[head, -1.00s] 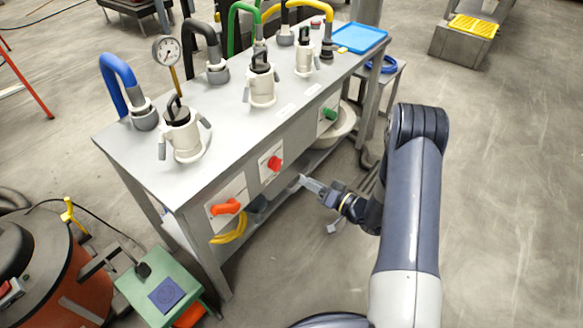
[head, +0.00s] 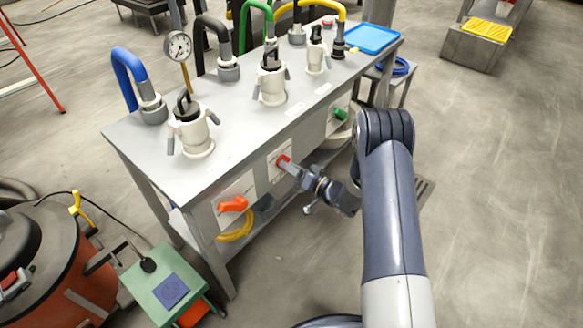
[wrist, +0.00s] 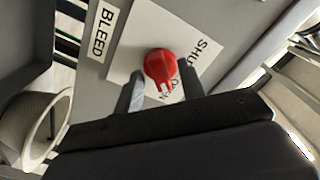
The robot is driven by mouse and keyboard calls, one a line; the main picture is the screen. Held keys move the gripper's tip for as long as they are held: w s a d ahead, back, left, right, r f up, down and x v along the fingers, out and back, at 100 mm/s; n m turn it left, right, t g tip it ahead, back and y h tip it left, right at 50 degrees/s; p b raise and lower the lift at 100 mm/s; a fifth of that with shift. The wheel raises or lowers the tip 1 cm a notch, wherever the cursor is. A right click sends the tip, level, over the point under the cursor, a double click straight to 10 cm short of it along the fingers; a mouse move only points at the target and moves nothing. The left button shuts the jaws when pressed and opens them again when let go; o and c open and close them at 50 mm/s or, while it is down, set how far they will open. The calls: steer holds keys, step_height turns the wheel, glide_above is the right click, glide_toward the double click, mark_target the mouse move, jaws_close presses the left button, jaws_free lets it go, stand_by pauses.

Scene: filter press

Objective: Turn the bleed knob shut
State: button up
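The red bleed knob (head: 284,160) is on the side panel of the grey bench. In the wrist view the knob (wrist: 160,66) sits on a white plate (wrist: 125,58) beside a BLEED label (wrist: 101,32). Its ridge points down toward a partly hidden OPEN mark; the SHUT mark is to its upper right. My gripper (head: 291,168) is at the knob. In the wrist view my gripper (wrist: 163,88) is open, with one finger left and one right of the knob's lower part. I cannot tell whether the fingers touch it.
An orange handle (head: 233,204) is on the panel to the left and a green knob (head: 340,114) to the right. White-bodied valves stand on the bench top (head: 150,150). A green stool (head: 160,290) stands at lower left. The floor right of my arm is clear.

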jaws_close()
stand_by(0.3)
steer(key=shift+f+n+b, duration=0.1)
steer(key=shift+n+b, duration=0.3)
steer(key=shift+b, duration=0.2)
steer(key=n+b, duration=1.7)
steer(key=b, duration=0.1)
stand_by(0.4)
